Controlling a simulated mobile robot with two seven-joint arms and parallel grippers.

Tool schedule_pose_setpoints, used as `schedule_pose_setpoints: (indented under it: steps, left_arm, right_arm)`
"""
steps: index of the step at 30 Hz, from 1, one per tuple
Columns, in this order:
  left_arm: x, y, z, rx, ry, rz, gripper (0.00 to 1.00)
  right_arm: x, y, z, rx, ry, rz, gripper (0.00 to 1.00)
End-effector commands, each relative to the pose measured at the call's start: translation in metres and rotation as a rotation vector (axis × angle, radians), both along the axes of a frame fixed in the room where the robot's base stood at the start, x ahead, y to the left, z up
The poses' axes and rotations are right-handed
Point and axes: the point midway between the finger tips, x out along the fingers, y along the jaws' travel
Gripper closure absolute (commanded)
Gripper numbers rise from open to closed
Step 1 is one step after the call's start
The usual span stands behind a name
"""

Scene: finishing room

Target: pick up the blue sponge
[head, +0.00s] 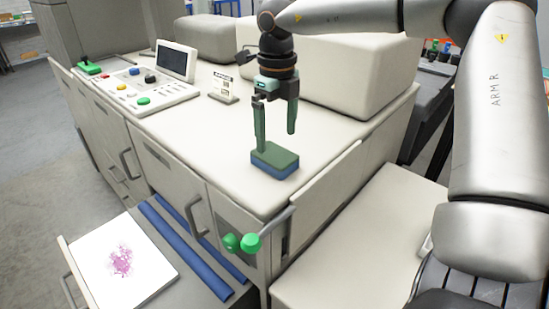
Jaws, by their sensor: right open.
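The blue sponge (272,170) is a small block with a blue lower layer and a dark green top. It lies on the white cabinet top near its front corner. My right gripper (275,140) points down above the sponge with its two green fingers apart. The left finger's tip is close to the sponge's back left edge; I cannot tell whether it touches. The other finger ends higher in the picture, beyond the sponge's right side. Nothing is between the fingers. My left gripper is not in view.
A control panel (130,92) with coloured buttons and a small screen (176,60) stands at the back left. A small sign (222,90) stands near a large white block (345,75). An open drawer with a white sheet (122,262) is below. Green knobs (250,242) project at the front.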

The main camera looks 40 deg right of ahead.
Motion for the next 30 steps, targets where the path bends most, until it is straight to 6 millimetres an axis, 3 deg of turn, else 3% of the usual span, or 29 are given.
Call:
schedule_pose_setpoints:
  steps: [5, 13, 22, 30]
  left_arm:
    - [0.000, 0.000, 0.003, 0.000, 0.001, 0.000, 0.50]
    - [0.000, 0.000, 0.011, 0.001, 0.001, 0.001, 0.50]
    - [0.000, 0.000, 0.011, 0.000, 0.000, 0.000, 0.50]
    - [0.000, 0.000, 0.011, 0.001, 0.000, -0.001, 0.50]
  right_arm:
    - [0.001, 0.001, -0.013, 0.001, 0.003, 0.002, 0.00]
    - [0.004, 0.002, -0.051, 0.001, 0.001, 0.001, 0.00]
    - [0.005, 0.002, -0.057, 0.000, -0.001, 0.000, 0.00]
    - [0.005, 0.002, -0.056, 0.000, -0.001, 0.000, 0.29]
